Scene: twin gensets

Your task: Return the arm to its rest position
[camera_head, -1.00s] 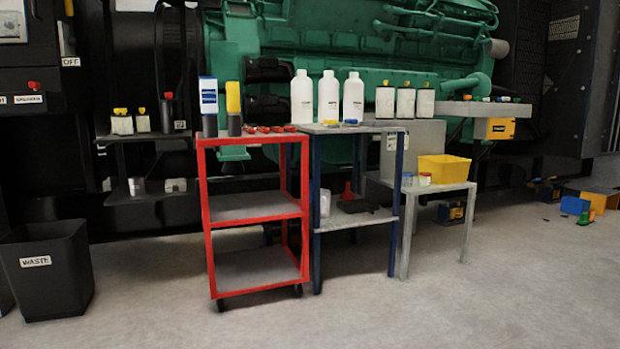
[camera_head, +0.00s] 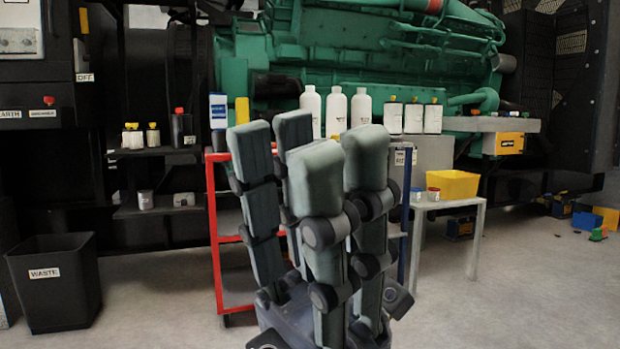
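My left gripper (camera_head: 305,150) stands large in the middle of the head view. Its grey-green padded fingers point up, and its dark base is at the bottom edge. The fingers stand apart with a gap between them, and I see nothing held. They hide much of the red trolley (camera_head: 213,215) and of the blue-legged stand behind them. My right gripper is not in view.
A black waste bin (camera_head: 60,290) stands on the floor at the left. A grey table (camera_head: 478,235) with a yellow bin (camera_head: 447,185) is at the right. White bottles (camera_head: 361,107) stand behind my fingers. Floor at the lower right is clear.

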